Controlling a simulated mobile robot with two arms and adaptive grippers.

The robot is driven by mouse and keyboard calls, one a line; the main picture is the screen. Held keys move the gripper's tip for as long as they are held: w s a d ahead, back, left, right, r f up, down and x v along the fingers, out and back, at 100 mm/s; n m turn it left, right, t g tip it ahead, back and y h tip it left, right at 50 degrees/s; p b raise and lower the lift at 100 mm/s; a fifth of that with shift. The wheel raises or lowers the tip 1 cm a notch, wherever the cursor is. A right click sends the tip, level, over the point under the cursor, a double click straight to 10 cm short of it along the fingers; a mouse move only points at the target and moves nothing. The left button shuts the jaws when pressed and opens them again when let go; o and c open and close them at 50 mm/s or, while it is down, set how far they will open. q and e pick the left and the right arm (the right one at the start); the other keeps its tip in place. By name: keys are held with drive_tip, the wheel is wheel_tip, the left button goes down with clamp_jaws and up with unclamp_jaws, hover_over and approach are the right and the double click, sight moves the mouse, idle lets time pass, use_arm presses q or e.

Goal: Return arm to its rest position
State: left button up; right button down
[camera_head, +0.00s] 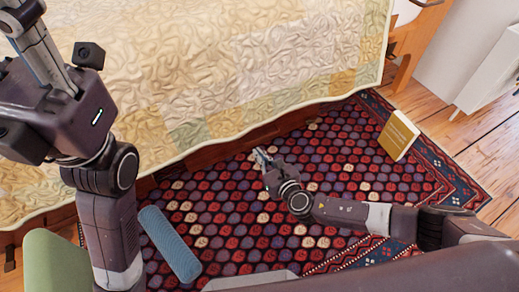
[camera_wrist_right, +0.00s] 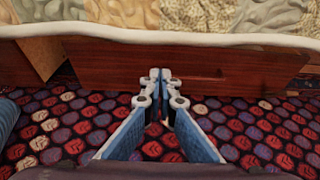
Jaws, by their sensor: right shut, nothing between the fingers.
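My right arm (camera_head: 352,213) reaches in from the right, low over the patterned rug. Its gripper (camera_head: 260,155) points toward the side of the bed. In the right wrist view the same gripper (camera_wrist_right: 161,73) has its fingertips together with nothing between them, in front of the dark wooden bed rail (camera_wrist_right: 100,62). My left arm (camera_head: 112,210) stands upright at the left, and its gripper is raised over the bed's corner at the upper left. The left fingertips are cut off by the frame edge, so its opening cannot be judged.
The quilted bed (camera_head: 220,65) fills the back. A blue cylinder (camera_head: 170,244) lies on the rug (camera_head: 345,150) beside my left arm. A yellow book (camera_head: 398,136) stands on the rug at the right. A green rounded object (camera_head: 55,264) is at the lower left. Wooden floor (camera_head: 487,150) shows at right.

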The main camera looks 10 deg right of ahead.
drive_tip(key=shift+s, duration=0.25)
